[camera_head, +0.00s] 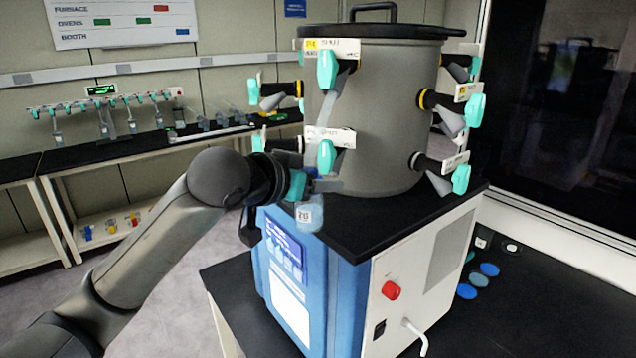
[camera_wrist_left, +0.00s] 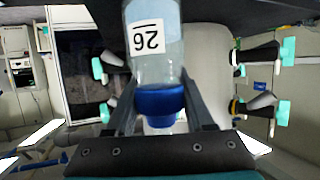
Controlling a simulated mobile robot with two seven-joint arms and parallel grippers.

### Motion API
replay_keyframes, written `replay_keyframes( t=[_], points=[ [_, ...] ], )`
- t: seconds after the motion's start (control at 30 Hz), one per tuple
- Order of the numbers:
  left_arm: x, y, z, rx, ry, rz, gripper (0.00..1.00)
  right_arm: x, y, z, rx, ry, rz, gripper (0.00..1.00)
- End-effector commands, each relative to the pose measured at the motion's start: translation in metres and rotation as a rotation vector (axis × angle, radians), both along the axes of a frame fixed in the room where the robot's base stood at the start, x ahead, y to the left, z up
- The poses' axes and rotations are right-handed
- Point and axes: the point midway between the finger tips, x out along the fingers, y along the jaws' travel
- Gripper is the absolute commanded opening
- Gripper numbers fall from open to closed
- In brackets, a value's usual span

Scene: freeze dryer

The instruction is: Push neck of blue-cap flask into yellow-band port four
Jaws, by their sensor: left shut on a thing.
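My left gripper (camera_head: 303,186) is shut on the blue-cap flask (camera_head: 308,215), a clear flask with a white label reading 26. In the left wrist view the flask (camera_wrist_left: 160,60) lies between the two fingers (camera_wrist_left: 158,92), with its blue cap (camera_wrist_left: 158,101) towards the palm. In the head view the flask hangs just below the lower front port's teal valve (camera_head: 326,156); contact with that port cannot be told. A yellow-band port (camera_head: 427,99) is on the drum's right side, and another (camera_head: 300,89) on its left. Port numbers are too small to read. My right gripper is not in view.
The grey drum (camera_head: 385,120) has several ports with teal valves sticking out around it. It stands on the black top of a blue and white cabinet (camera_head: 420,270). A bench (camera_head: 130,145) is behind at left. Blue discs (camera_head: 480,280) lie on the dark surface at right.

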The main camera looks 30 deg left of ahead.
Motion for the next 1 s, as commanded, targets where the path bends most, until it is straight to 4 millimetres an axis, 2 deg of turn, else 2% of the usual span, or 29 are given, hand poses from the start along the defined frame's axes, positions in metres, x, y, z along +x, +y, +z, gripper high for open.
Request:
replay_keyframes(
  t=[1.0],
  points=[
    [0.010,0.006,0.016,0.005,-0.023,0.008,0.00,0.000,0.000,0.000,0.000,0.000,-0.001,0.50]
  ],
)
